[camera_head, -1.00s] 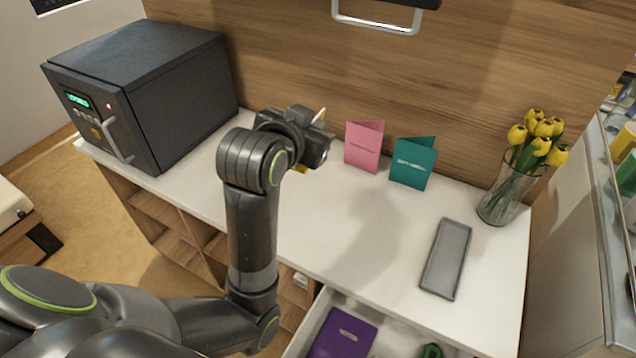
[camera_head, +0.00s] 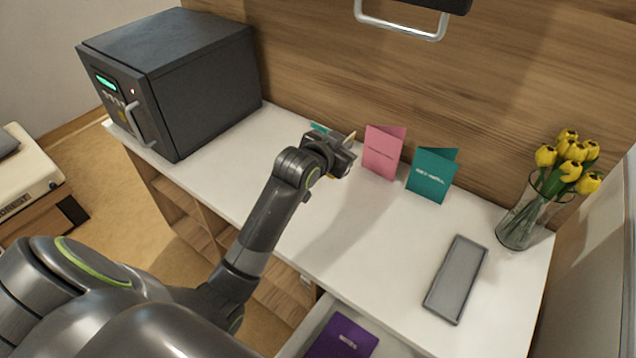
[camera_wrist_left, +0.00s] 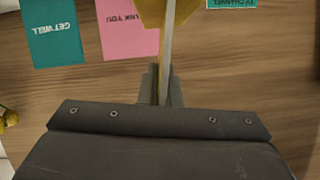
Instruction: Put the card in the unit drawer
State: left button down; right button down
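A yellow card with a pale edge (camera_wrist_left: 168,40) is seen edge-on between the fingers of my left gripper (camera_wrist_left: 161,85). In the head view that gripper (camera_head: 342,155) is above the white top, left of the pink card, and mostly hides the yellow card, whose pale edge (camera_head: 350,138) sticks up. The unit drawer (camera_head: 312,324) is open at the bottom of the head view, with a purple booklet (camera_head: 343,337) inside; its lower part is cut off. My right gripper is out of view.
A pink card (camera_head: 384,152) and a teal card (camera_head: 431,177) stand by the back panel; another teal item (camera_head: 320,128) shows behind my gripper. A grey tray (camera_head: 456,280), a vase of yellow tulips (camera_head: 523,218) and a dark safe (camera_head: 175,85) stand on the white top (camera_head: 370,250).

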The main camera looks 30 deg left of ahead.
pick_arm(q)
notch_tip(320, 180, down, 11)
jog(key=shift+a+r, duration=0.1)
jog(key=shift+r, duration=0.05)
jog(key=shift+b, duration=0.3)
jog(key=c, duration=1.6)
grip_release()
